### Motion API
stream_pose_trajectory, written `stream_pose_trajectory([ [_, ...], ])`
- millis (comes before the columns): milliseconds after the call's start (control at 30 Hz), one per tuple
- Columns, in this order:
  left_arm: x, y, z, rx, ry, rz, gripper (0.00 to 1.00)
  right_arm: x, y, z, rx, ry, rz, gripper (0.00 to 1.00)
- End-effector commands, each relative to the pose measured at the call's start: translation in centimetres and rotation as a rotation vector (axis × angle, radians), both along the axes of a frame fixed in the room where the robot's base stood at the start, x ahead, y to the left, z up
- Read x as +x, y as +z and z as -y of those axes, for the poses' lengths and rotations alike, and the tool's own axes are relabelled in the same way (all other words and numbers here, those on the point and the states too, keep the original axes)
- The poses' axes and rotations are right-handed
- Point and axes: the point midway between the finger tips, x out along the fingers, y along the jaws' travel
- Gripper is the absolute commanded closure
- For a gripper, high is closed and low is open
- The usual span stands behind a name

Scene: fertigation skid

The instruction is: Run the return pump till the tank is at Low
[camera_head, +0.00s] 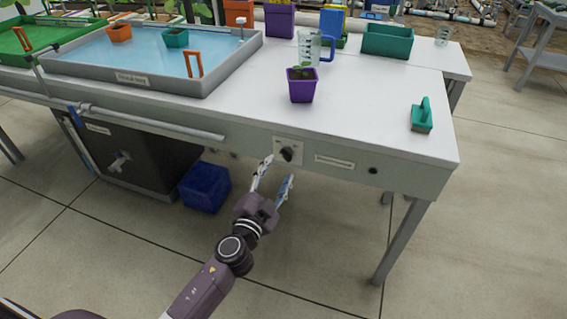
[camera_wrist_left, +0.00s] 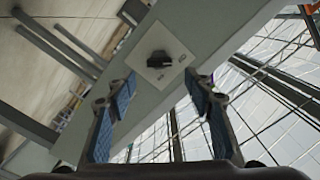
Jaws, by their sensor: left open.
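A black rotary knob (camera_head: 286,154) on a pale square plate (camera_head: 280,143) sits on the front face of the white bench (camera_head: 390,95). The knob (camera_wrist_left: 158,59) and its plate also show in the left wrist view; its marks are too small to read. My left gripper (camera_head: 279,170) is open, just in front of and below the knob, its two blue-padded fingers (camera_wrist_left: 162,82) apart with nothing between them. A dark tank (camera_head: 150,165) with a grey tap stands under the bench at left; its level cannot be read. My right gripper is out of view.
A grey tray of blue water (camera_head: 145,55) holds small pots. A purple pot (camera_head: 302,88), a clear jug (camera_head: 308,47) and a teal-handled block (camera_head: 421,118) stand on the bench. A blue crate (camera_head: 206,187) is on the floor.

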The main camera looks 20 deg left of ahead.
Motion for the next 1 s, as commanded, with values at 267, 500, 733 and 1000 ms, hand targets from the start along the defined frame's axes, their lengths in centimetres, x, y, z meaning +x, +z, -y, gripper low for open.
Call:
stream_pose_trajectory([
  [267,4.2,0.0,0.1,0.001,0.001,-0.001,0.52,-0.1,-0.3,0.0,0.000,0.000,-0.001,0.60],
  [500,5.5,-0.1,0.2,0.000,0.001,-0.002,0.52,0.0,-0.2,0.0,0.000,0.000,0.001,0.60],
  [733,5.5,-0.1,0.2,0.000,0.001,-0.002,0.53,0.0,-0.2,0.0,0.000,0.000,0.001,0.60],
  [1000,5.4,-0.1,0.2,0.000,0.001,-0.002,0.83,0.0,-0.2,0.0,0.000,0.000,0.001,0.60],
])
